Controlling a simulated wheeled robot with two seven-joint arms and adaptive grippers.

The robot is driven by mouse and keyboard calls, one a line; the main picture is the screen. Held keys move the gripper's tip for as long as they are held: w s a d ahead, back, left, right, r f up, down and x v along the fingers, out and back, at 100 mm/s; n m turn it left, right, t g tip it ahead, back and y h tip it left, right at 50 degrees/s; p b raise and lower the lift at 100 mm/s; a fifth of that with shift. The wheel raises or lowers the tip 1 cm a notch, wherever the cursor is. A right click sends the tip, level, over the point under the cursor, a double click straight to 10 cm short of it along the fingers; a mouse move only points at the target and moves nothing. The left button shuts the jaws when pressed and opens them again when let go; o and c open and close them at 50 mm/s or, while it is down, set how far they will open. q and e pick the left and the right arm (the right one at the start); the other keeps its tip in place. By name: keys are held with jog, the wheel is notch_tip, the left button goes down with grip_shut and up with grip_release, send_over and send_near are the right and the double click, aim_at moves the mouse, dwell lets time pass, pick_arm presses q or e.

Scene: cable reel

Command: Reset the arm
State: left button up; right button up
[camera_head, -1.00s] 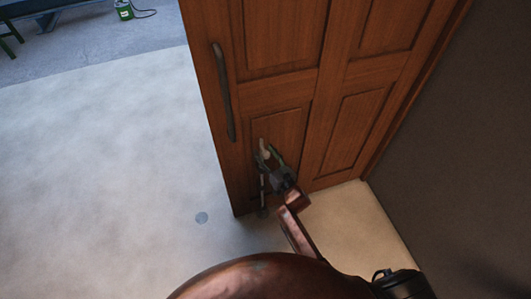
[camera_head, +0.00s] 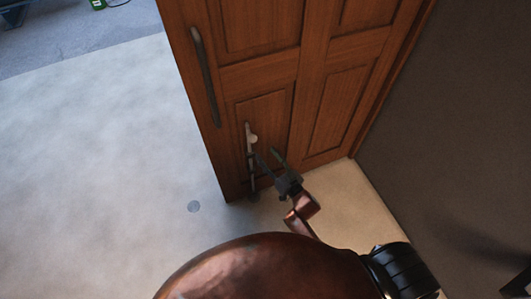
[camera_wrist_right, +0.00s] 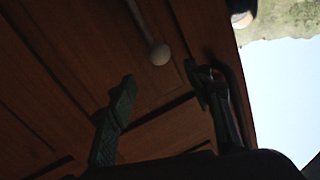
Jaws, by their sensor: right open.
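My right gripper (camera_head: 266,153) is open and empty in front of the lower part of a brown wooden door (camera_head: 262,50). A pale round knob (camera_head: 253,139) on a slim vertical metal rod sits low on the door, just beyond and left of the fingertips. It looks apart from them. In the right wrist view, the two dark fingers (camera_wrist_right: 163,78) are spread, and the knob (camera_wrist_right: 159,53) shows between and beyond them with nothing in the grip. My left gripper is not in view.
A long vertical handle (camera_head: 205,77) is on the door's left side. A dark wall (camera_head: 455,120) stands at the right. A small green object (camera_head: 98,4) is at the far top left.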

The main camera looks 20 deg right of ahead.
dwell(0.4)
jog(key=s+d+f+g+h, duration=0.1)
jog(key=s+d+f+g, duration=0.15)
jog(key=s+f, duration=0.7)
jog(key=s+d+f+g+h, duration=0.1)
jog(key=s+d+f+g, duration=0.15)
jog(key=f, duration=1.35)
jog(key=s+d+f+g+h, duration=0.15)
jog(key=s+f+g, duration=0.25)
jog(key=s+f, duration=0.55)
jog(key=s+d+f+g, duration=0.1)
jog(key=s+f+g, duration=0.1)
jog(key=s+f, duration=0.4)
jog(key=s+d+f+g, duration=0.2)
jog(key=s+f, duration=0.4)
jog(key=s, duration=1.1)
jog(key=s+d+f+n+g, duration=0.1)
jog(key=s+d+f+g, duration=0.1)
jog(key=s+f+g, duration=0.2)
jog(key=s+f, duration=0.3)
jog(key=s, duration=0.5)
jog(key=shift+h, duration=0.35)
jog(key=shift+w, duration=0.1)
jog(key=shift+c, duration=0.3)
